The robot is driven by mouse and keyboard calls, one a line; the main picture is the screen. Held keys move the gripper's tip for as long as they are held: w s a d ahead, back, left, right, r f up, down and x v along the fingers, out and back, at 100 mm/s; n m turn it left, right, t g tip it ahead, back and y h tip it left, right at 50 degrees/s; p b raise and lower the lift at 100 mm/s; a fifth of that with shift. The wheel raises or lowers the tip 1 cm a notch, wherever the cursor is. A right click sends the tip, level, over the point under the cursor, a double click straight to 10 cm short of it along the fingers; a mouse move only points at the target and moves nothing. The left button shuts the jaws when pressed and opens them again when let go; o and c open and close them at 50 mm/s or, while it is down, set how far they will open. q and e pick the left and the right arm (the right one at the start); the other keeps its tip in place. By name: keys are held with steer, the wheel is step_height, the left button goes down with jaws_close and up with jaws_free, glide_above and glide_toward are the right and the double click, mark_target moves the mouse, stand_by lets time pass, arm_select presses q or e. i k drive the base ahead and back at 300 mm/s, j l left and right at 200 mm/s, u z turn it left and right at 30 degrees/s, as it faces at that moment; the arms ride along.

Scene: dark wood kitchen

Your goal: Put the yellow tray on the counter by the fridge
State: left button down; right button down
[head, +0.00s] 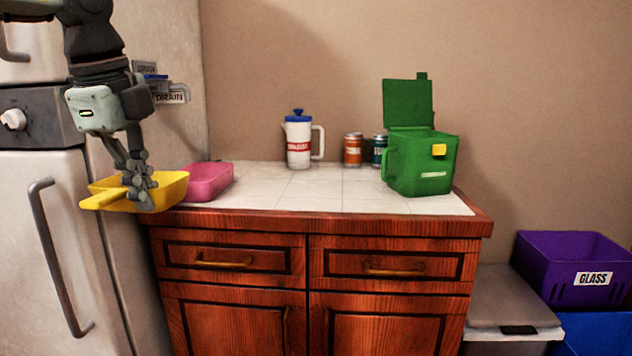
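The yellow tray (172,190) is at the left of the head view, in front of the fridge side and near the counter's left front corner. My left gripper (139,196) comes down from above with its fingers closed on the tray's near wall, by its handle. I cannot tell whether the tray touches the counter. The counter (310,190) has a white tiled top over a dark wood cabinet. The fridge (50,220) is pale and stands to the counter's left. My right gripper is not in view.
A pink tray (208,182) sits at the counter's left end, just behind the yellow tray. A white jug (298,142), two cans (352,150) and an open green bin (422,165) stand further right. The counter's middle front is clear. A purple crate (572,262) is at right.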

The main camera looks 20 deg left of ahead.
mark_target(267, 188)
steer(key=i, duration=1)
